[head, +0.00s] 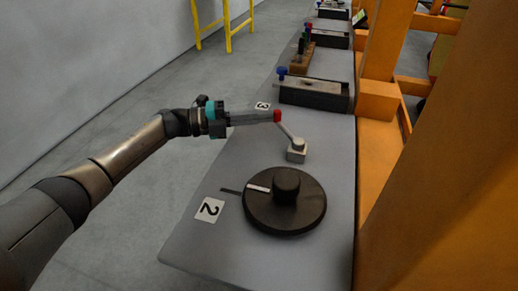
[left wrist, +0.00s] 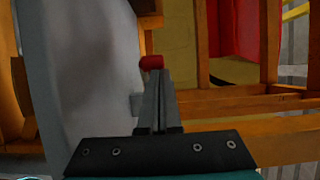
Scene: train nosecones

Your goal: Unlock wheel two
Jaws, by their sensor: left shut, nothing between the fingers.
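Wheel two is a black disc (head: 310,208) with a round centre knob, lying on the grey table beside a label "2" (head: 209,209). A white mark on the wheel points left toward a dark line on the table. Behind it stands a small grey block with a tilted lever (head: 289,134) ending in a red knob (head: 277,115). My left gripper (head: 270,117) is shut and empty, its fingertips at the red knob. In the left wrist view the red knob (left wrist: 151,62) shows just past the closed fingertips (left wrist: 157,75); I cannot tell whether they touch. My right gripper is not in view.
Station 3, with a dark box (head: 315,95) and a blue knob, stands farther along the grey table (head: 190,250). An orange frame (head: 430,180) borders the table's right side. A yellow stand (head: 228,25) is on the open floor at the back left.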

